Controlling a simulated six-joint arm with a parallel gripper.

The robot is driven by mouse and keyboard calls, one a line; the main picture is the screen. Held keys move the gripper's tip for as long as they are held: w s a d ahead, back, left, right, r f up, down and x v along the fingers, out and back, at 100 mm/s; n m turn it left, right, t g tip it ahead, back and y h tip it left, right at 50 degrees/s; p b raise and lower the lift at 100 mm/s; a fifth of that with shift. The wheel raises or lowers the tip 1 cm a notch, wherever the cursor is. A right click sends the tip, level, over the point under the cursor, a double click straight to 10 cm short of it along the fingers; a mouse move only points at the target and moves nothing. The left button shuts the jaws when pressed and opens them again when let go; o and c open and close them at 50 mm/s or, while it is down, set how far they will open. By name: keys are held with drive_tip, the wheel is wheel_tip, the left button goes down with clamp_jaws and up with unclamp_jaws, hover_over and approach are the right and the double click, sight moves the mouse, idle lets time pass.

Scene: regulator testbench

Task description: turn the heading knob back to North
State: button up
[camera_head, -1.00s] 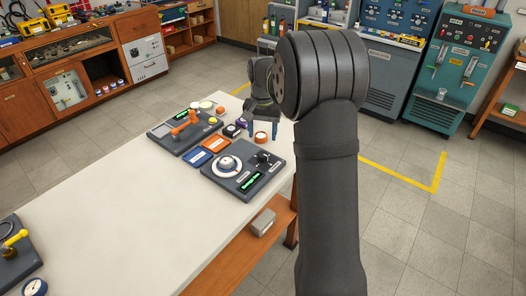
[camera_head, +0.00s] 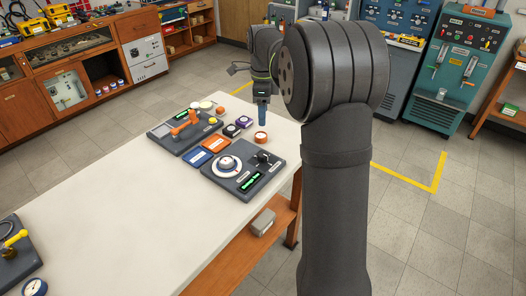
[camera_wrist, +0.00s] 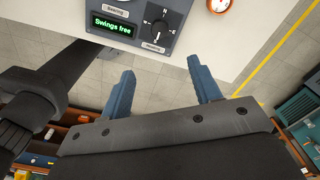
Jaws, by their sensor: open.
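The heading knob (camera_wrist: 158,22) is a black knob on a compass dial on a dark grey panel, seen at the top of the wrist view. It also shows small at the panel's far right corner in the head view (camera_head: 263,157). The exact direction of its pointer is too small to tell. My gripper (camera_wrist: 162,72) is open and empty, its two blue fingers spread apart below the knob in the wrist view and not touching it. In the head view my gripper (camera_head: 262,116) points down beyond the knob, above the table's far end.
A green display (camera_wrist: 113,25) reading "Swings free" is left of the knob. A large white dial (camera_head: 227,166) is on the same panel. An orange-rimmed round item (camera_head: 261,138) stands just behind the panel. The near white tabletop (camera_head: 130,215) is mostly clear.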

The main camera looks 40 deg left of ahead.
sight(263, 154)
wheel_tip(263, 154, down, 16)
drive_tip(key=shift+f, duration=0.2)
drive_tip(key=c, duration=1)
